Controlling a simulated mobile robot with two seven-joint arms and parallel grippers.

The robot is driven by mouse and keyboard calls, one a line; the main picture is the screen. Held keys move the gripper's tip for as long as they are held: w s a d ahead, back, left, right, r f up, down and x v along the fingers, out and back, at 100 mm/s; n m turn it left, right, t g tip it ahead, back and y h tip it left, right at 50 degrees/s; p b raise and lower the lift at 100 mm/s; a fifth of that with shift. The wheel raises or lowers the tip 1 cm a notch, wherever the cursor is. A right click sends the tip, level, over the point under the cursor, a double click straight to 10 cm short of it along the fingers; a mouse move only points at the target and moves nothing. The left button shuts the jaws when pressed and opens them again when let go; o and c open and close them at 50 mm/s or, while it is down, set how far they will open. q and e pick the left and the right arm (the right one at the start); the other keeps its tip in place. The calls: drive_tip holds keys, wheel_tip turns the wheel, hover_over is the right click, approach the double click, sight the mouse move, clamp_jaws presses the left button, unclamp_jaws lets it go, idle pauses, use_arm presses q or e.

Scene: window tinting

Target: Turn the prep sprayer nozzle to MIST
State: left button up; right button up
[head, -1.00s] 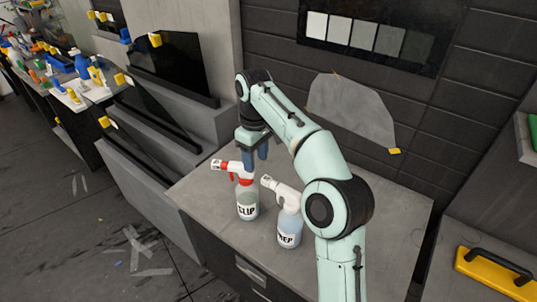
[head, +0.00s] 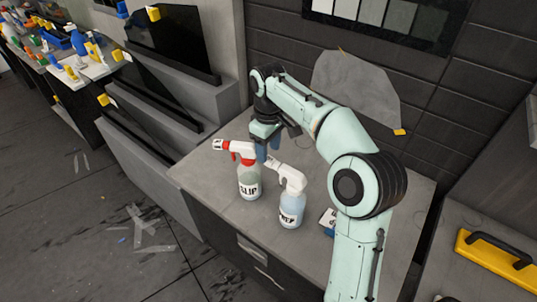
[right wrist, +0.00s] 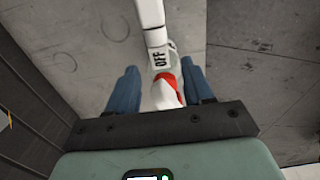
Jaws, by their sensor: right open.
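The prep sprayer (head: 291,210) is a clear bottle with pale blue liquid, a PREP label and a white spray head, upright on the grey counter. The SLIP sprayer (head: 249,184), with a red trigger and collar, stands upright to its left. My right gripper (head: 268,152) is open, its blue fingers low behind the two spray heads. In the right wrist view, a white nozzle (right wrist: 152,38) marked OFF points away beyond the open fingers (right wrist: 161,88). My left gripper is out of view.
A small blue and white item (head: 328,220) lies beside my right arm, partly hidden. A grey sheet (head: 357,90) hangs on the dark wall behind. A yellow tool with a black handle (head: 500,262) is at right. The counter's left end is clear.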

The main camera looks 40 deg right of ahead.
sight(270, 162)
drive_tip(key=shift+s+f, duration=0.2)
drive_tip(key=shift+f, duration=1.2)
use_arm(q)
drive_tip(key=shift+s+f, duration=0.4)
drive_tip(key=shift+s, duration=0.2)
use_arm(e)
drive_tip(key=shift+w, duration=0.1)
clamp_jaws()
use_arm(q)
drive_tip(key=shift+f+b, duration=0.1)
drive_tip(key=shift+b, duration=0.2)
